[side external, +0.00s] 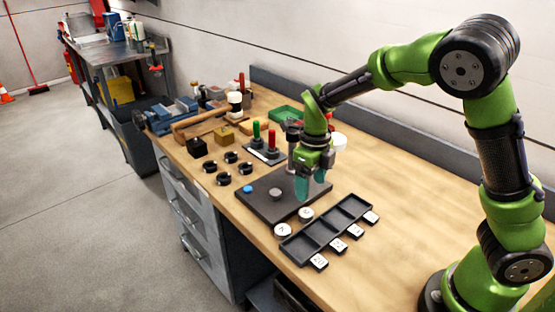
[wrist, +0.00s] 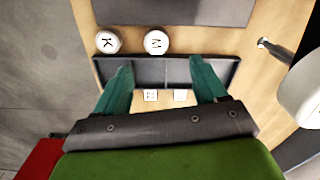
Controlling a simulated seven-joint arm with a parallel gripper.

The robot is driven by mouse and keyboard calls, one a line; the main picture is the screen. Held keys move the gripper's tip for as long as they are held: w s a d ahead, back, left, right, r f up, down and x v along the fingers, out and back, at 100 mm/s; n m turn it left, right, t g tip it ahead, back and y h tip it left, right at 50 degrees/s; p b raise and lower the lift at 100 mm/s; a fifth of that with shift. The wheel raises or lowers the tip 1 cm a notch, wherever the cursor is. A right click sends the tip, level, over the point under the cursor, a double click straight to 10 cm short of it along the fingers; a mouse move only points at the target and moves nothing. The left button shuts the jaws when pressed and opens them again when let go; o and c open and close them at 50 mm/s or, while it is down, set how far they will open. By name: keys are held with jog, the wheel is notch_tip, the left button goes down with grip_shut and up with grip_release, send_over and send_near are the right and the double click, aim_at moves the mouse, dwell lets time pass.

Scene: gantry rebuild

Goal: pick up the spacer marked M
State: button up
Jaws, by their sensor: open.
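The spacer marked M (wrist: 157,41) is a white round disc lying on the bench beside the dark compartment tray (wrist: 162,72) in the wrist view. A matching spacer marked K (wrist: 108,41) lies to its left. In the side view the M spacer (side external: 305,214) is the one nearer the dark plate, its letter too small to read; the K spacer (side external: 282,230) is nearer the bench edge. My gripper (side external: 312,188) is open and empty above the bench, with teal fingers pointing down. In the wrist view my gripper (wrist: 160,68) spans the tray, and M lies beyond the fingertips.
The tray's visible compartments look empty; several white label cards (side external: 337,245) line its side. A dark plate (side external: 255,203) with a blue knob and a grey knob lies behind the spacers.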

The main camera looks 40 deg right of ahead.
aim_at(307, 213)
jog(key=f, duration=0.8)
jog(key=shift+w+a+f, duration=0.1)
jog(key=shift+a+f, duration=0.2)
jog(key=shift+f, duration=0.1)
jog(key=shift+c, duration=0.4)
jog(key=c, duration=1.1)
jog(key=shift+r, duration=0.1)
